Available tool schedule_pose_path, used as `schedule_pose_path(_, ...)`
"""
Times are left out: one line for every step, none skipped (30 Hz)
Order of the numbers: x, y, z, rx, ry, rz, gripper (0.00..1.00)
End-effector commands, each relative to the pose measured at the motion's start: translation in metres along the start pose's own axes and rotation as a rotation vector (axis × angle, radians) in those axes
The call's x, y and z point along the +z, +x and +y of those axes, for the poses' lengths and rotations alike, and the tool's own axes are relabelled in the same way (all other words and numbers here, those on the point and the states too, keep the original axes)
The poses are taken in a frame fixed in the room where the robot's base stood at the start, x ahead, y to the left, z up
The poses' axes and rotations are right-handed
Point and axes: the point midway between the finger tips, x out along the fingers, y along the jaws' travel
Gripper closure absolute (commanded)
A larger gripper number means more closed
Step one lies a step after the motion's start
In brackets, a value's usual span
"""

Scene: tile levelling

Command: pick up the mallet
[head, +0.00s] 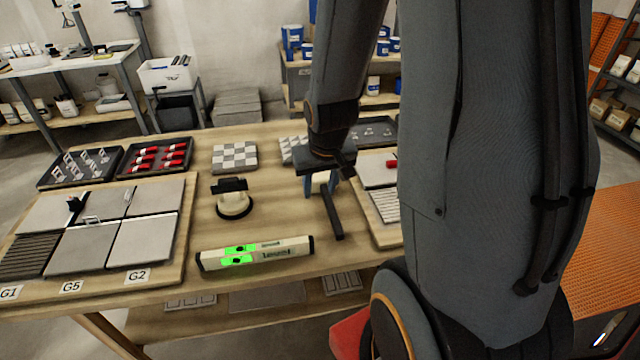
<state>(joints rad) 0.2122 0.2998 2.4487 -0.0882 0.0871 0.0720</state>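The mallet (333,214) lies on the wooden table, its dark handle pointing toward the table's front edge. Its head end is mostly hidden under my gripper; a pale patch there may be part of it. My gripper (321,187) points down over that end, with its bluish fingers spaced apart on either side. I cannot tell whether the fingers touch the mallet or grip it.
A spirit level (256,253) lies in front and a suction cup (234,204) stands to the left. A tile board (190,215) is at far left. Trays (122,160) sit behind. My arm hides much of the right side.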

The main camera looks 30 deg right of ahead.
Motion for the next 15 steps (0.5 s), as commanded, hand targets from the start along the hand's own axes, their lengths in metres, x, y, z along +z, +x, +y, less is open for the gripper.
schedule_pose_path(-0.006, 0.016, 0.013, 0.007, 0.026, 0.016, 0.61)
schedule_pose_path(-0.01, 0.022, 0.019, 0.01, 0.038, 0.029, 0.61)
schedule_pose_path(-0.015, 0.029, 0.026, 0.013, 0.052, 0.045, 0.61)
schedule_pose_path(-0.017, 0.034, 0.031, 0.014, 0.061, 0.054, 0.61)
schedule_pose_path(-0.02, 0.038, 0.035, 0.015, 0.068, 0.064, 0.61)
schedule_pose_path(-0.022, 0.042, 0.038, 0.016, 0.075, 0.072, 0.61)
schedule_pose_path(-0.024, 0.045, 0.04, 0.017, 0.078, 0.078, 0.61)
schedule_pose_path(-0.025, 0.047, 0.041, 0.017, 0.081, 0.082, 0.61)
schedule_pose_path(-0.026, 0.05, 0.042, 0.017, 0.083, 0.084, 0.61)
schedule_pose_path(-0.026, 0.053, 0.043, 0.017, 0.083, 0.085, 0.61)
schedule_pose_path(-0.027, 0.055, 0.042, 0.017, 0.083, 0.086, 0.61)
schedule_pose_path(-0.027, 0.058, 0.042, 0.016, 0.083, 0.086, 0.61)
schedule_pose_path(-0.027, 0.061, 0.042, 0.016, 0.082, 0.085, 0.61)
schedule_pose_path(-0.027, 0.064, 0.042, 0.016, 0.082, 0.085, 0.61)
schedule_pose_path(-0.028, 0.068, 0.041, 0.016, 0.081, 0.085, 0.61)
